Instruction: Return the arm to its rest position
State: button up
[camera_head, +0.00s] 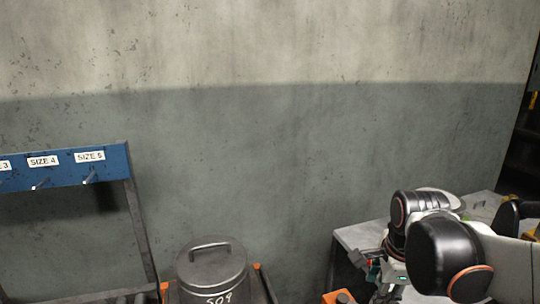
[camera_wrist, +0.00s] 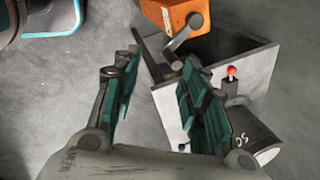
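My arm shows at the lower right of the head view, bent, with black joints and orange rings. My gripper (camera_head: 372,268) hangs low, in front of a grey table. In the wrist view my gripper (camera_wrist: 163,58) has its two teal-padded fingers spread apart. Nothing is held between them; floor and part of a grey box show in the gap.
A lidded metal canister (camera_head: 211,269) stands at bottom centre-left. A blue rack (camera_head: 62,172) with hooks and size labels is at left. The grey table (camera_head: 356,236) is behind my arm. The wrist view shows an orange box (camera_wrist: 165,14) and a red-knobbed lever (camera_wrist: 231,72).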

jog(key=s+a+n+t, duration=0.2)
jog(key=s+n, duration=0.3)
jog(key=n, duration=0.5)
jog(key=s+a+r+n+t, duration=0.1)
jog(key=s+n, duration=0.4)
jog(key=n, duration=0.5)
jog(key=shift+s+a+r+t+b, duration=0.15)
jog(key=shift+a+r+t+b, duration=0.1)
jog(key=shift+a+t+b, duration=0.35)
dwell(0.6)
